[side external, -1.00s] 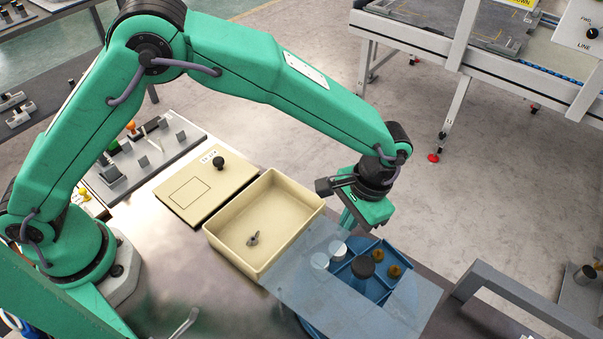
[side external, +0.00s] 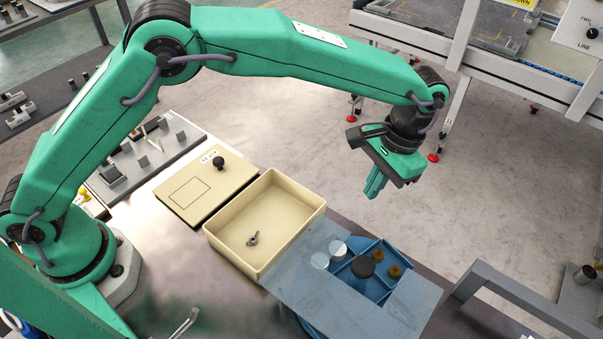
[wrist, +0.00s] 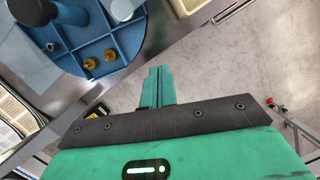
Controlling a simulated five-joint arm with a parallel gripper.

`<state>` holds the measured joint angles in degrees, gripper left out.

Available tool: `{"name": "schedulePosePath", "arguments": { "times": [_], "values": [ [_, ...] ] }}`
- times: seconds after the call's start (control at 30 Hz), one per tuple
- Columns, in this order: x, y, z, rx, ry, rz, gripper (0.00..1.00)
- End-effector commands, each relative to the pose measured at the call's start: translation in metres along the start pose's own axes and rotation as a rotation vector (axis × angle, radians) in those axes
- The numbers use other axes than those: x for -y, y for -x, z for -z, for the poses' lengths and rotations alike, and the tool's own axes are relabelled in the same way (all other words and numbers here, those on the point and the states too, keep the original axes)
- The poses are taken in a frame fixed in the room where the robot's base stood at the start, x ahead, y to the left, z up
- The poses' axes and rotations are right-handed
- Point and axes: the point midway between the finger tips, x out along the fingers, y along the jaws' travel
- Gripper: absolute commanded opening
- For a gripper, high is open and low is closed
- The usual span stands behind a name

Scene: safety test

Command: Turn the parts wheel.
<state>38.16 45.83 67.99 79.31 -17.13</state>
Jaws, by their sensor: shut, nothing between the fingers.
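The blue parts wheel (side external: 373,287) sits at the table's front right, mostly under a translucent blue-grey cover (side external: 312,292) with an opening. Through the opening show a dark round knob (side external: 363,266), two brass parts (side external: 393,271) and a silvery cylinder (side external: 337,248). In the wrist view the wheel (wrist: 128,45) fills the upper left, with the brass parts (wrist: 109,55) near its rim. My gripper (side external: 374,188) is shut and empty, in the air above and behind the wheel, apart from it. It also shows in the wrist view (wrist: 157,75), beside the wheel's rim.
A cream tray (side external: 222,213) with a small metal part (side external: 253,238) stands left of the cover. A beige panel with a black knob (side external: 218,161) lies further left. A grey rail (side external: 520,300) is at the right.

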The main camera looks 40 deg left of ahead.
Motion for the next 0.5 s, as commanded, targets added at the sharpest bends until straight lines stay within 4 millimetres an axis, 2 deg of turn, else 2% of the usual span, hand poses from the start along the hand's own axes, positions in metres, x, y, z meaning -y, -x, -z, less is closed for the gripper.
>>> {"name": "schedulePosePath", "arguments": {
  "times": [0.2,0.4,0.5],
  "values": [
    [0.002,0.021,0.001,-0.001,0.0,-0.001,0.0],
    [0.003,0.026,0.0,0.002,0.0,-0.001,0.0],
    [0.001,0.026,0.0,0.003,-0.006,0.0,0.2]
  ]
}}
